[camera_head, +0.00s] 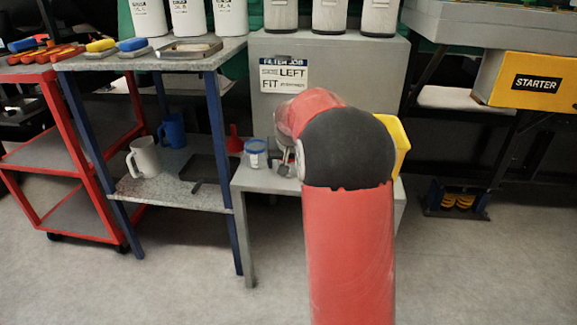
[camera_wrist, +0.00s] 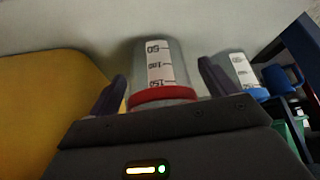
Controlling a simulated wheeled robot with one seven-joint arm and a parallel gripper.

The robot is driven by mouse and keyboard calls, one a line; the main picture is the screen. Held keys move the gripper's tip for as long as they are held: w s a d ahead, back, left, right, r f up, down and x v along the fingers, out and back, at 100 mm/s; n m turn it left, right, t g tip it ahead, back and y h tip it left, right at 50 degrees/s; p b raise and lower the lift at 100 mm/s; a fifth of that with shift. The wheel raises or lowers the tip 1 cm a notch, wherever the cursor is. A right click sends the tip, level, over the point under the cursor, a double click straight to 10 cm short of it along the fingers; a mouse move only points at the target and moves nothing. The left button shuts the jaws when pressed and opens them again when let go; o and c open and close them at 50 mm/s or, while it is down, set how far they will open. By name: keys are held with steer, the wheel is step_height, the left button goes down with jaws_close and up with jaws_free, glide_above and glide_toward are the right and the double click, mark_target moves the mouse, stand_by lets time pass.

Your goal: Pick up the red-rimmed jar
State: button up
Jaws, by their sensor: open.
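The red-rimmed jar (camera_wrist: 165,72) is clear, with a graduated white label, and shows upside down in the wrist view with its red rim (camera_wrist: 162,96) nearest me. My gripper (camera_wrist: 161,86) is open, with one dark finger on each side of the jar. A gap shows beside the right finger; I cannot tell whether the left one touches. In the head view my arm hides this jar and most of the gripper. A blue-rimmed jar (camera_head: 256,153) stands on the grey bench just left of my gripper; it also shows in the wrist view (camera_wrist: 241,73).
A yellow object (camera_head: 402,143) stands right of my arm and fills the left of the wrist view. A red funnel (camera_head: 234,141), a white mug (camera_head: 144,157) and a blue mug (camera_head: 173,130) are to the left. A sign panel (camera_head: 284,76) rises behind the bench.

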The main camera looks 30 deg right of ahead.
steer(key=shift+f, duration=0.1)
steer(key=c, duration=1)
steer(key=shift+c, duration=0.2)
